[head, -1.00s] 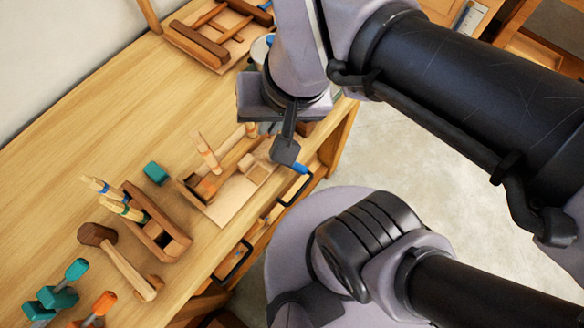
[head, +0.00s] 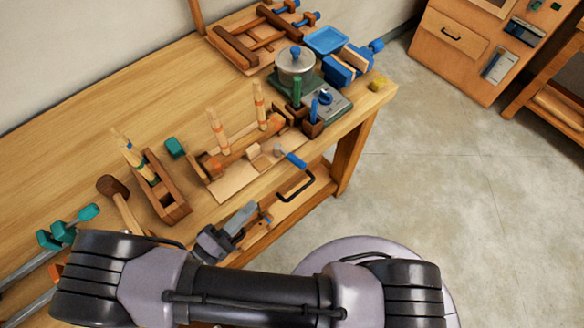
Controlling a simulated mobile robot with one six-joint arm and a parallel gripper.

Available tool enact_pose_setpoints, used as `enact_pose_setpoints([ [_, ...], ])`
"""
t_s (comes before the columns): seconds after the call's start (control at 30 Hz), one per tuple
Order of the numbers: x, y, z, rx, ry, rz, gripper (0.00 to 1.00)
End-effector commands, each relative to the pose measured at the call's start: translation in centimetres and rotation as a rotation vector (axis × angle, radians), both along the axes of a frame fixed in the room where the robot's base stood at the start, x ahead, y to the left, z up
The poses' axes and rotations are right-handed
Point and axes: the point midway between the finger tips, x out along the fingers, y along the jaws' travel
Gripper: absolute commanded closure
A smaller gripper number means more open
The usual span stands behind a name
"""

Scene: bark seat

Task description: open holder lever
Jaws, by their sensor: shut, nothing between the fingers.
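A wooden holder (head: 240,147) with a horizontal bar and two upright pegs stands on a pale board (head: 232,183) near the bench's front edge. A lever with a blue grip (head: 296,160) and a metal shank sits at the right end of that board, its grip pointing right over the front edge. My gripper (head: 243,215) is shut and empty, in front of the bench edge, below and left of the lever and apart from it. I cannot tell exactly how the lever joins the holder.
A black drawer handle (head: 297,188) juts out below the lever. A pot (head: 294,63) stands at the back right. Open floor (head: 430,200) lies to the right.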

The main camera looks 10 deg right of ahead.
Motion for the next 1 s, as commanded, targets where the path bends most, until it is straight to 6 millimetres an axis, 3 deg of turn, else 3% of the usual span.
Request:
enact_pose_setpoints([
  [0.37,0.5,-0.6,0.0,-0.003,0.000,-0.001,1.00],
  [1.0,8.8,-9.5,-0.1,-0.002,0.002,-0.003,1.00],
])
